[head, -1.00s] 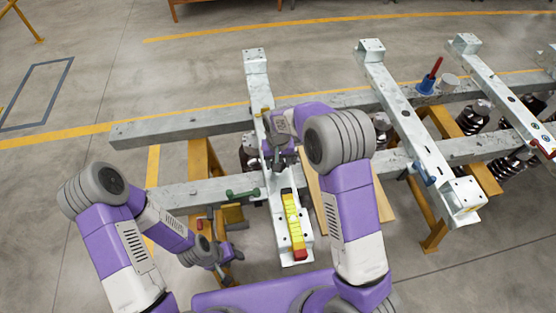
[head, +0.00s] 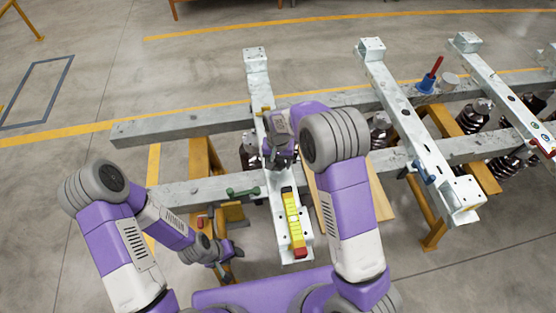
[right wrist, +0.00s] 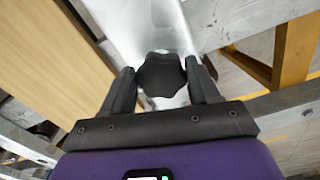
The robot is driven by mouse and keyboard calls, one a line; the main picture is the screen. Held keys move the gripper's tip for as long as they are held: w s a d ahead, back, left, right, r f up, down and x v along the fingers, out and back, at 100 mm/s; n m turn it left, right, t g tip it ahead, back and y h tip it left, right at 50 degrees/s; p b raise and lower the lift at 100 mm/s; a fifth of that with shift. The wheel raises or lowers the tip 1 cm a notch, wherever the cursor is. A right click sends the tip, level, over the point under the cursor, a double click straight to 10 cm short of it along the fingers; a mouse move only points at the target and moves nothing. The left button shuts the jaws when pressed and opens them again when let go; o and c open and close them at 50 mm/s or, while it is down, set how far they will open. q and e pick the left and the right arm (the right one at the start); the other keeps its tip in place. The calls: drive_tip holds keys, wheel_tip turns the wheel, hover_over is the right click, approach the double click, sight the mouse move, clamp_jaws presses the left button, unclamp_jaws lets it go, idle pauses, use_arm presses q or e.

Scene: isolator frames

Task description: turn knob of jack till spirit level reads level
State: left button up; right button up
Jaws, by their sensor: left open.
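The dark lobed knob (right wrist: 161,75) of the jack shows in the right wrist view, between the two fingers of my right gripper (right wrist: 161,78). Both fingers look pressed against its sides. In the head view my right gripper (head: 280,157) is over the pale metal beam, and my own arm hides the knob there. The yellow spirit level (head: 293,219), with a red end, lies along the near part of that beam. Its bubble is too small to read. My left gripper (head: 228,254) is open and empty, low at the left of the beam.
The pale beam (head: 256,75) lies across two long grey rails (head: 190,125) on yellow trestles (head: 202,165). A green-handled thing (head: 243,192) is on the near rail.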

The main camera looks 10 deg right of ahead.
sight(278, 163)
drive_tip(key=o, duration=0.4)
drive_tip(key=shift+c, duration=0.2)
drive_tip(key=shift+w+r, duration=0.1)
drive_tip(key=shift+r, duration=0.35)
wheel_tip(278, 163, up, 7)
drive_tip(key=shift+f+p, duration=0.15)
drive_tip(key=shift+p, duration=0.65)
